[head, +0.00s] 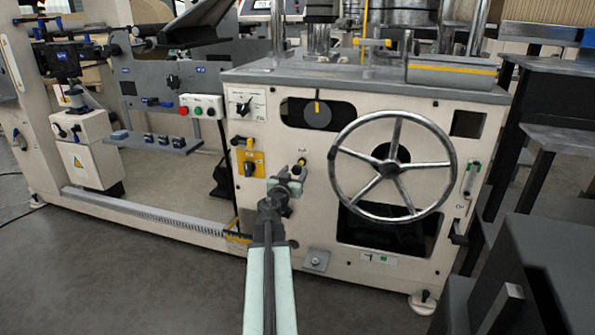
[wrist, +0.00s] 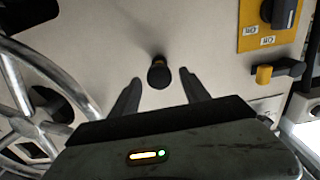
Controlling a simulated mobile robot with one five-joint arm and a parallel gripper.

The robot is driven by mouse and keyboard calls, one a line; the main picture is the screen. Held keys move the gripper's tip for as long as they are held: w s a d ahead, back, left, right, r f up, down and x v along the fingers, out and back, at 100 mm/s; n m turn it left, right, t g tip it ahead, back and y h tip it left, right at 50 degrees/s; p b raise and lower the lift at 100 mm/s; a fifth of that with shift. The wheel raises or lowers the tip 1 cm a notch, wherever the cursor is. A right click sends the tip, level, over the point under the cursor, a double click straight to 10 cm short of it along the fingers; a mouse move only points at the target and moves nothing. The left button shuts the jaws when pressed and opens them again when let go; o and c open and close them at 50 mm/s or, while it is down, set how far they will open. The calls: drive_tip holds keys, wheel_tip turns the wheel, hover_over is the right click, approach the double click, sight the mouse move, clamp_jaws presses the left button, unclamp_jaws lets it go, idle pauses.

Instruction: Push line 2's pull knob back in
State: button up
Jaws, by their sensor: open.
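A round black pull knob (wrist: 158,76) with a yellowish collar stands out from the cream machine panel in the wrist view. My gripper (wrist: 160,80) is open, with one dark finger on each side of the knob and a gap on both sides. In the head view my gripper (head: 291,177) is up near the panel, left of the big handwheel. There the knob's place is small and partly covered by my gripper. I cannot read a line number at the knob.
The spoked handwheel (head: 391,166) is just right of my gripper. A yellow plate with a black rotary switch (head: 250,163) is to the left, with a yellow-tipped lever above it. A grey block (head: 316,260) sits low on the panel. Open floor lies in front at left.

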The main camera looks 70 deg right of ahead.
drive_tip(key=shift+d, duration=1.25)
clamp_jaws()
drive_tip(key=shift+w+a, duration=0.1)
